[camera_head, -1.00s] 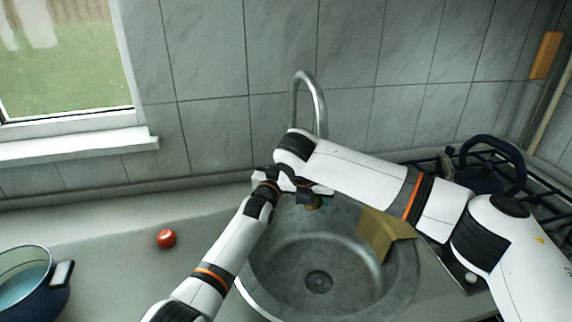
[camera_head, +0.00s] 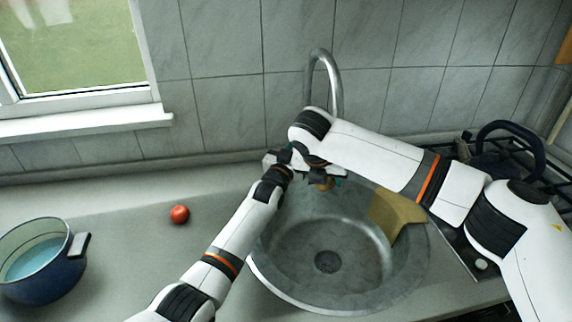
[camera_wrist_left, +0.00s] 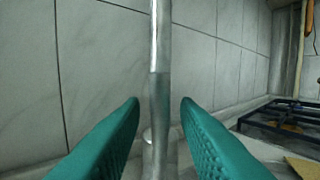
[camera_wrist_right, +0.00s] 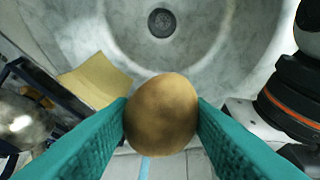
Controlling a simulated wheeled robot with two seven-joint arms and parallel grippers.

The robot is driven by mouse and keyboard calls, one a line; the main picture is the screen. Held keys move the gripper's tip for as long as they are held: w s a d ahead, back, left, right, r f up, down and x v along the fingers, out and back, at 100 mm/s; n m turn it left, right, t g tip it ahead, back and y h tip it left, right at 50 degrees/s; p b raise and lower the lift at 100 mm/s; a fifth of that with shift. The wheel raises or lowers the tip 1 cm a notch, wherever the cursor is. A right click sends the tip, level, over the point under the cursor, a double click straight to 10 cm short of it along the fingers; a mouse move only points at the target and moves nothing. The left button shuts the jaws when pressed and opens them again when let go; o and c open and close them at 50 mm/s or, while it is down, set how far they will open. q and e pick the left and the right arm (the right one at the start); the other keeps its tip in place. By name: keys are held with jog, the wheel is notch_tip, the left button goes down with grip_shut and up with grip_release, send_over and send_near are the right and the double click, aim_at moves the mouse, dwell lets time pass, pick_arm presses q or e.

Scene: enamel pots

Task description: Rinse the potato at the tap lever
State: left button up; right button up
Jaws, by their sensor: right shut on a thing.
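The brown potato (camera_wrist_right: 160,113) is held between the teal fingers of my right gripper (camera_wrist_right: 162,118), above the sink basin. In the head view, a small part of the potato (camera_head: 326,186) shows below the right gripper (camera_head: 322,176). The curved metal tap (camera_head: 336,85) rises behind both grippers, its lower part hidden by my right arm. In the left wrist view the tap's upright pipe (camera_wrist_left: 160,45) runs between the teal fingers of my left gripper (camera_wrist_left: 160,105), which stand apart with gaps on both sides. I cannot clearly make out the lever.
The round sink (camera_head: 290,270) has a drain in its floor. A yellow-tan sponge or cloth (camera_head: 393,215) lies on its right side. A red tomato-like item (camera_head: 180,214) and a blue pot (camera_head: 45,280) stand left on the counter. A dark pan (camera_head: 490,165) stands on the stove at right.

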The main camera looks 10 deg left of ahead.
pick_arm(q)
jog(key=v, duration=1.1)
jog(key=c, duration=0.5)
jog(key=shift+a+n, duration=0.15)
jog(key=shift+n, duration=0.35)
grip_shut()
jog(key=s+a+n, duration=0.3)
jog(key=a+n, duration=0.2)
jog(key=n, duration=1.2)
jog(key=shift+w+d+r, duration=0.15)
jog(key=shift+w+d, duration=0.95)
jog(key=shift+w, duration=0.8)
jog(key=shift+w+d+r, duration=0.15)
jog(key=shift+w+d, duration=0.95)
jog(key=shift+w, duration=0.75)
jog(key=shift+w+d+r, duration=0.15)
jog(key=shift+w+d, duration=0.9)
jog(key=shift+w, duration=0.85)
